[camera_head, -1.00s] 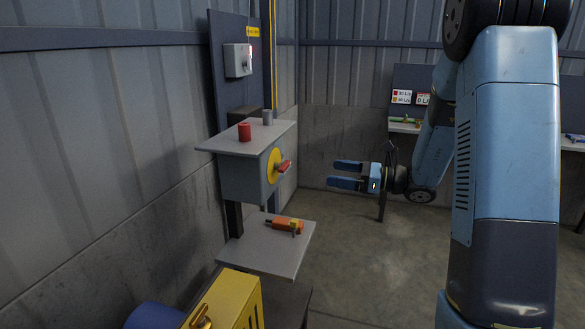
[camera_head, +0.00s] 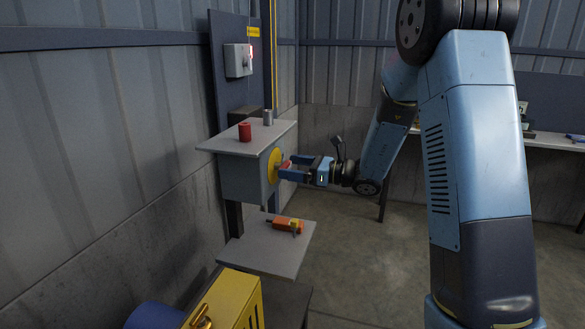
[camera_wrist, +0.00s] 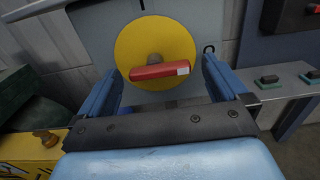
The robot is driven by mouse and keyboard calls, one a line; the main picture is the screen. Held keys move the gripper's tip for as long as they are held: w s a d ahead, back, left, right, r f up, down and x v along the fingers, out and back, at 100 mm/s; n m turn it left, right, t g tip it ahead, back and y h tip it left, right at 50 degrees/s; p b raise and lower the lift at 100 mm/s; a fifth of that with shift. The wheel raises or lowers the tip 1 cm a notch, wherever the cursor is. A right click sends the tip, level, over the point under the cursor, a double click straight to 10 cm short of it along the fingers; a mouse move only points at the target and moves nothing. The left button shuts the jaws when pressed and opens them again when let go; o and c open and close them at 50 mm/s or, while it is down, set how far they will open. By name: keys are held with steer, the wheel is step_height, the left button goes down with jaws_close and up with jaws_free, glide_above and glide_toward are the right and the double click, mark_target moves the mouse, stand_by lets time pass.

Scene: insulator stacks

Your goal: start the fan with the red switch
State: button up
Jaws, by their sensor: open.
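The red switch (camera_wrist: 160,71) is a red handle on a round yellow plate (camera_wrist: 133,43), on the side of a grey box (camera_head: 243,178). In the wrist view the handle lies nearly level, its right end slightly higher. My gripper (camera_head: 287,168) is open at the switch, with its fingers pointing at the yellow plate. In the wrist view one finger is left of the handle and one right. I cannot tell whether either finger touches it. In the head view the fingers partly hide the handle. No fan is recognisable in view.
A red cylinder (camera_head: 245,132) and a grey cylinder (camera_head: 268,117) stand on the box's top. An orange tool (camera_head: 285,225) lies on the shelf (camera_head: 262,250) below. A yellow machine (camera_head: 232,298) is at the bottom. Open floor (camera_head: 365,260) lies to the right.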

steer(key=shift+a, duration=0.15)
steer(key=c, duration=1)
